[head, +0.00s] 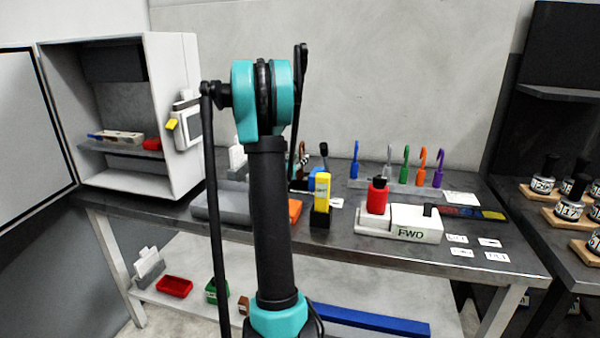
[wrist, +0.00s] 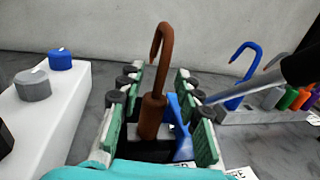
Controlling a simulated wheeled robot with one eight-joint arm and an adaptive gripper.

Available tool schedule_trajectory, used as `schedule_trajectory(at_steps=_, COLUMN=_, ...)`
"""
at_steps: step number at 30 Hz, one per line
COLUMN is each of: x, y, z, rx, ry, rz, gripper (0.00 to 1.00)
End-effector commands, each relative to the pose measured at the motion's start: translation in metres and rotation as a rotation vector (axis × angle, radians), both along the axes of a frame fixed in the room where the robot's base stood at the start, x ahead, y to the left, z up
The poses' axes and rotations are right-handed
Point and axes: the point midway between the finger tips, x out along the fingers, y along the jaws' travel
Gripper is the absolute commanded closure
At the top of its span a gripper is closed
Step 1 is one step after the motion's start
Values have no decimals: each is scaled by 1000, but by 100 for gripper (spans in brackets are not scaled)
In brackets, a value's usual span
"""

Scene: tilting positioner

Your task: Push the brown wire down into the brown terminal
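The brown wire (wrist: 161,45) is a hooked brown rod with a thicker brown lower part. It stands upright between the fingers of my gripper (wrist: 158,112) in the wrist view. The green-padded fingers are apart, with a visible gap on each side of the wire. Below the wire is a dark opening or block; I cannot make out the brown terminal or how deep the wire sits. In the head view a bit of the brown wire (head: 303,149) shows beside my arm, which hides most of my gripper.
A blue piece (wrist: 181,135) is close to the right finger. A black-handled tool (wrist: 302,66) slants in from the right. A rail (head: 400,187) holds several coloured hooked wires. An open cabinet (head: 175,85) is left.

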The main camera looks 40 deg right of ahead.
Motion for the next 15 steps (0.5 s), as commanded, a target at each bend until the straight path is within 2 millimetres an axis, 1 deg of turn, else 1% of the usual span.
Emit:
schedule_trajectory(at_steps=1, x=3, y=-7, z=0, rx=0, ry=0, rz=-1, gripper=66)
schedule_trajectory(at_steps=3, x=5, y=-10, z=0, rx=0, ry=0, rz=0, gripper=66)
schedule_trajectory(at_steps=9, x=6, y=-11, z=0, rx=0, ry=0, rz=1, gripper=66)
schedule_trajectory(at_steps=11, x=6, y=-11, z=0, rx=0, ry=0, rz=1, gripper=72)
schedule_trajectory(at_steps=15, x=6, y=-11, z=0, rx=0, ry=0, rz=0, gripper=89)
